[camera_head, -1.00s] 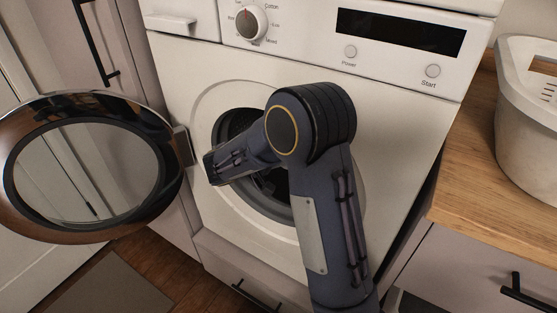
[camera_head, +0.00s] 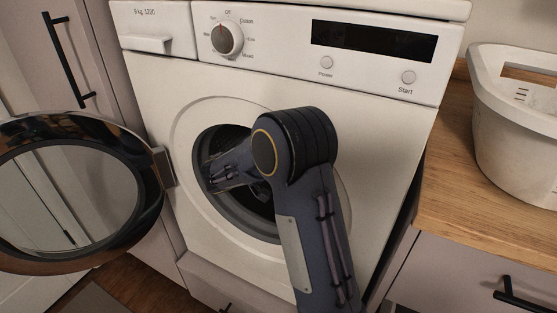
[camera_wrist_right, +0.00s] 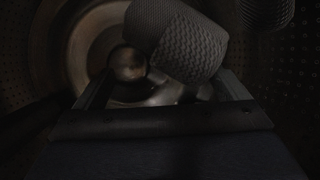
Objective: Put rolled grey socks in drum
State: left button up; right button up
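A rolled grey sock bundle (camera_wrist_right: 180,42) with a ribbed knit shows in the right wrist view, tilted, just beyond and between the fingertips of my right gripper (camera_wrist_right: 165,76). The fingers are wide apart, with a gap on the left side of the bundle; I cannot tell if the right finger touches it. A second grey knitted bundle (camera_wrist_right: 266,12) is partly visible at the top right edge. The perforated metal drum (camera_wrist_right: 50,50) surrounds them and is dark. In the head view my right forearm reaches through the washer opening (camera_head: 235,217), hiding the gripper. My left gripper is not in view.
The washer's round door (camera_head: 150,215) is swung open to the left. The white washing machine (camera_head: 375,135) has a control panel above the opening. A white basket (camera_head: 505,135) stands on the wooden counter (camera_head: 450,190) at right.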

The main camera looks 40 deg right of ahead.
jog(key=shift+o, duration=0.4)
jog(key=p+v, duration=0.1)
jog(key=v, duration=0.6)
jog(key=shift+a, duration=0.4)
